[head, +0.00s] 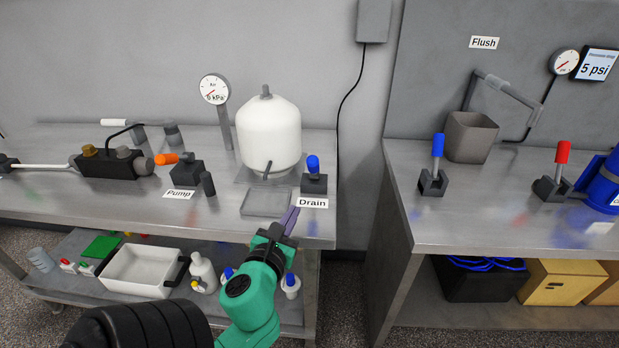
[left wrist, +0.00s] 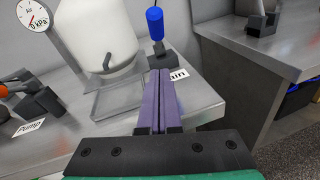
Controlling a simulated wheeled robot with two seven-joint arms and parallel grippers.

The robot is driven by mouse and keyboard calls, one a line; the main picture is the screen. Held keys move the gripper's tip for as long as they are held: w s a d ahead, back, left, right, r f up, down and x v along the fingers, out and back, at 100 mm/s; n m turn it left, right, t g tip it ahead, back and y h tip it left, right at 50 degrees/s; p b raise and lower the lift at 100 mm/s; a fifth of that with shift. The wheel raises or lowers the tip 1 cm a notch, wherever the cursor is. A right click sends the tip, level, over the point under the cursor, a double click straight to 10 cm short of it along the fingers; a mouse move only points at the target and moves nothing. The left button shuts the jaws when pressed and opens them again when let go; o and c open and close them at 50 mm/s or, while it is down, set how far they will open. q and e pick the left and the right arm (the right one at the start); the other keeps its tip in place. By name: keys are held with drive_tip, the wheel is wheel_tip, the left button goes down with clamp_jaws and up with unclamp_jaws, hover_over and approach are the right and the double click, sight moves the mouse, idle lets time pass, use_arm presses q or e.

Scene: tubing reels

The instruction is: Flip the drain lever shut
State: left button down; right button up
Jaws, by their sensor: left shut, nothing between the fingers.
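The drain lever (head: 313,165) has a blue handle standing about upright on a dark base, behind the "Drain" label (head: 312,203) at the right end of the left bench. In the left wrist view the blue handle (left wrist: 155,22) shows just beyond my fingertips, with its base partly hidden behind them. My left gripper (head: 291,212) has purple fingers, shut and empty. It is in front of the lever and slightly left of it, over the bench's front edge. I cannot tell the exact gap. My right gripper is not in view.
A white tank (head: 268,132) and a shallow clear tray (head: 266,203) stand left of the lever. The pump lever (head: 168,159) has an orange handle. The right bench (head: 480,215) bears a blue lever (head: 437,150) and a red one (head: 563,155). A gap separates the benches.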

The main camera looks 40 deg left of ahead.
use_arm(q)
drive_tip(key=p, duration=0.2)
approach(313, 171)
drive_tip(key=f, duration=0.1)
drive_tip(key=w+a+f, duration=0.1)
drive_tip(key=f, duration=0.1)
drive_tip(key=shift+w+a, duration=0.35)
drive_tip(key=w+r+p, duration=0.1)
drive_tip(key=w+a+r, duration=0.1)
drive_tip(key=w, duration=0.1)
drive_tip(key=shift+w+p, duration=0.1)
drive_tip(key=shift+p, duration=0.3)
drive_tip(key=shift+w+a, duration=0.15)
drive_tip(key=shift+w, duration=0.05)
drive_tip(key=shift+w, duration=0.1)
